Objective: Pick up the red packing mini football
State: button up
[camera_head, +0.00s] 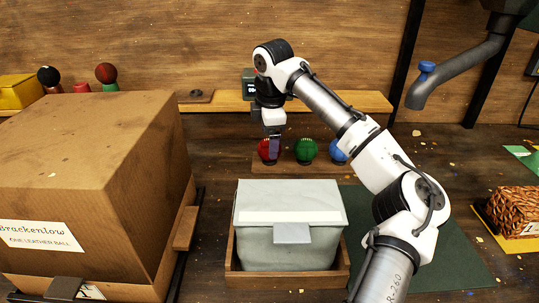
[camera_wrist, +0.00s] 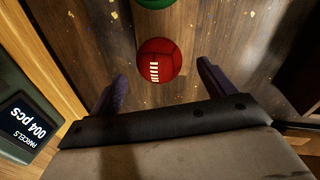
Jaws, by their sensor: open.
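The red mini football (camera_head: 264,147) sits at the left of a row of balls on the workbench. In the wrist view the red football (camera_wrist: 158,60) shows white lacing and lies in line with the gap between my fingers, with space on both sides. My gripper (camera_head: 274,152) points down at the red ball and hides part of it in the head view. In the wrist view my gripper (camera_wrist: 162,70) is open with nothing clamped; I cannot tell the exact depth between fingertips and ball.
A green ball (camera_head: 305,150) and a blue ball (camera_head: 339,151) sit right of the red one. A lidded grey box (camera_head: 290,203) in a wooden tray (camera_head: 290,281) stands in front. A large cardboard box (camera_head: 90,180) fills the left. A counter display (camera_wrist: 28,125) stands beside my gripper.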

jog(key=shift+w+a+f+b, duration=0.1)
jog(key=shift+w+f+b, duration=0.05)
jog(key=shift+f+b, duration=0.75)
jog(key=shift+w+f+b, duration=0.2)
jog(key=shift+f+b, duration=0.55)
jog(key=shift+b, duration=0.2)
jog(key=shift+w+a+f+b, duration=0.1)
jog(key=shift+w+f+b, duration=0.05)
jog(key=shift+f+b, duration=0.75)
jog(key=shift+r, duration=0.1)
jog(key=c, duration=1.1)
